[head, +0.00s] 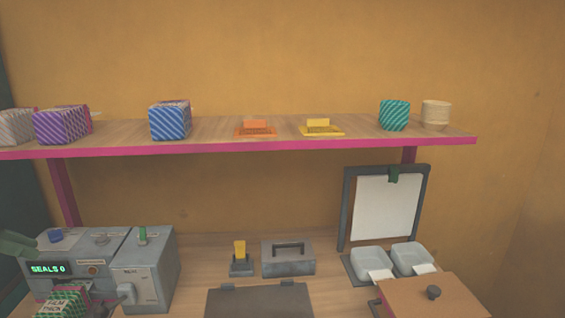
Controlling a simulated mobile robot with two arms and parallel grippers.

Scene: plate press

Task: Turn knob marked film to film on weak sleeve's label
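A grey press machine (150,278) stands at the lower left, with a lit display (49,268) reading "SEALS 0". A small round reddish knob or button (93,270) is beside the display. Small markings on the right front are unreadable. A green-striped sleeve (68,304) at the bottom edge bears a label reading "FILM THICK". My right gripper is out of view.
A pink-edged shelf (300,143) above holds striped packs (170,120) and orange and yellow pieces. A grey box (288,258), white trays (372,263), a clipboard (385,208) and a brown lidded box (430,298) stand on the counter to the right.

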